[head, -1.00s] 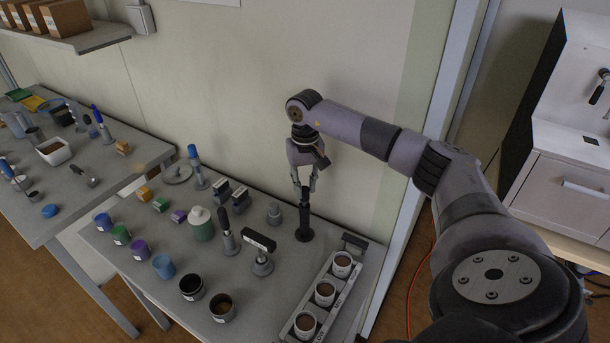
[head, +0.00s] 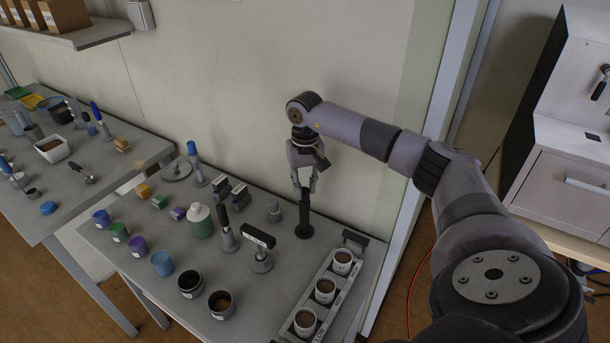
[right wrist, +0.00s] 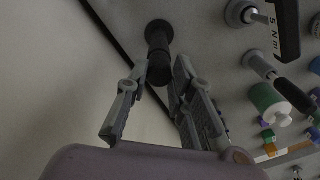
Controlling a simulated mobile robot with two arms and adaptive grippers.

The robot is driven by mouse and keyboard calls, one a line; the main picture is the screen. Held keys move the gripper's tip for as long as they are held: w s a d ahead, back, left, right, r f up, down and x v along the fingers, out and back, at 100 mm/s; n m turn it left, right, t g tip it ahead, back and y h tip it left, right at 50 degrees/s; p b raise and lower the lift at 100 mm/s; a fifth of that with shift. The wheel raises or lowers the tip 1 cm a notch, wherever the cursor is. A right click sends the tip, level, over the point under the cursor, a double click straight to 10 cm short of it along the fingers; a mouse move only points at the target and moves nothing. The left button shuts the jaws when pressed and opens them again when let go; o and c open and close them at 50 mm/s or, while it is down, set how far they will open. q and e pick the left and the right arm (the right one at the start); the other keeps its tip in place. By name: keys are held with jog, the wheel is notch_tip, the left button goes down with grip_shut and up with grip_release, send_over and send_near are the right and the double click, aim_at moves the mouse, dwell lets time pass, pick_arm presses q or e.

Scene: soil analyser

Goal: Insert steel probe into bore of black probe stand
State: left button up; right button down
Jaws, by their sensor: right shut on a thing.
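The black probe stand (head: 304,232) stands upright on the bench near the wall, its round foot on the table top. It also shows in the right wrist view (right wrist: 157,30). My right gripper (head: 304,184) is directly above the stand, pointing down. Its fingers are shut on the dark upper end of the probe (right wrist: 160,70), which is in line with the stand. No bare steel shaft shows, and the bore is hidden. I cannot tell exactly where probe and stand meet. My left gripper is not in view.
A tray (head: 334,307) with soil cups lies to the right of the stand. Cups and jars fill the left of the bench. The wall is close behind.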

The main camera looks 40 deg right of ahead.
jog(key=c, duration=1.3)
grip_release()
jog(key=shift+r, duration=0.2)
notch_tip(320, 180, up, 12)
jog(key=shift+f, duration=0.25)
